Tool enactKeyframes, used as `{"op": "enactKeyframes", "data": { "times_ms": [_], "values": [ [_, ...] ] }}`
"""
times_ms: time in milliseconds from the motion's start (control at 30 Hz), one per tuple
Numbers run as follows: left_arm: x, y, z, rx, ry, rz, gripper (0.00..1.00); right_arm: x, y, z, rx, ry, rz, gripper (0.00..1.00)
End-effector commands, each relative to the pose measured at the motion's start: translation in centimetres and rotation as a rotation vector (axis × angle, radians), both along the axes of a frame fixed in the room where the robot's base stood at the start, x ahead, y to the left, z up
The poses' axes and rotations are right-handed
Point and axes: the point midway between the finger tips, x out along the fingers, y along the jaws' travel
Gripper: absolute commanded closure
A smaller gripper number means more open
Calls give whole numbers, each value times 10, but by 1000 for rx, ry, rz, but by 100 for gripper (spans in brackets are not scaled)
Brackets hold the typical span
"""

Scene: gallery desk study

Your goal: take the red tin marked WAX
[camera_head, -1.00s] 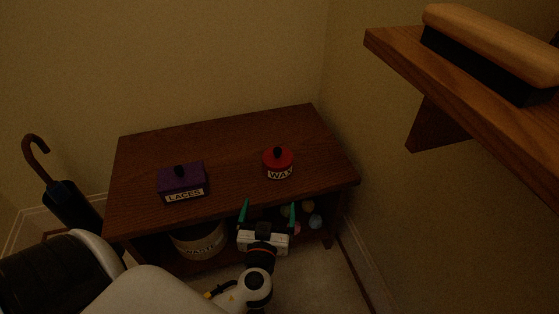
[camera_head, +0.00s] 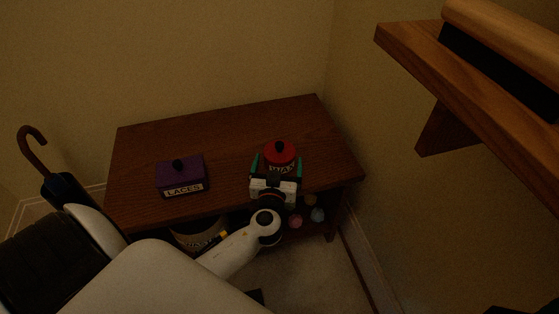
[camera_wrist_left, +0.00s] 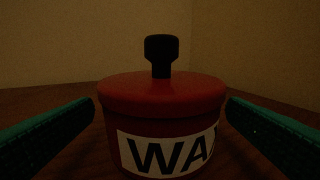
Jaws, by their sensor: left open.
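The red tin (camera_head: 280,152) is round with a black knob and a white label reading WAX. It stands upright on the right part of the brown wooden table (camera_head: 228,133). My left gripper (camera_head: 277,162) is open at the tin's front, with one green finger on each side of it. In the left wrist view the tin (camera_wrist_left: 162,92) sits between the two fingers, with gaps showing on both sides. The label's right end is cut off from sight there. In the head view the gripper hides the tin's lower front. My right gripper is not in view.
A purple box (camera_head: 181,174) labelled LACES stands on the table's left part. A wooden wall shelf (camera_head: 465,85) bearing a brush (camera_head: 505,40) juts in at upper right. An umbrella (camera_head: 60,185) stands at left. A bin (camera_head: 199,234) and several small balls sit below the tabletop.

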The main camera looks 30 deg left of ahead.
Motion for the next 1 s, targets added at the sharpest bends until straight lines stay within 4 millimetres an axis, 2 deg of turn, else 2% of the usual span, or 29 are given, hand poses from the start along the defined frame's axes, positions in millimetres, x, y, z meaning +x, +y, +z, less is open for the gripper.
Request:
{"op": "enactKeyframes", "data": {
  "times_ms": [100, 200, 467, 900, 1000],
  "values": [
    [17, 7, 2, 3, -1, -1, 4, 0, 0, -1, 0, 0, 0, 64],
    [25, 12, 2, 2, 0, 0, 4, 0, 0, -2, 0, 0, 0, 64],
    [27, 13, 1, 0, 1, 0, 4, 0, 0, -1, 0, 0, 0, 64],
    [27, 12, 1, 0, 1, 0, 73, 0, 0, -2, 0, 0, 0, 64],
    [27, 13, 4, 2, -4, -1, 73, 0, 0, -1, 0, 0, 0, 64]
  ]
}}
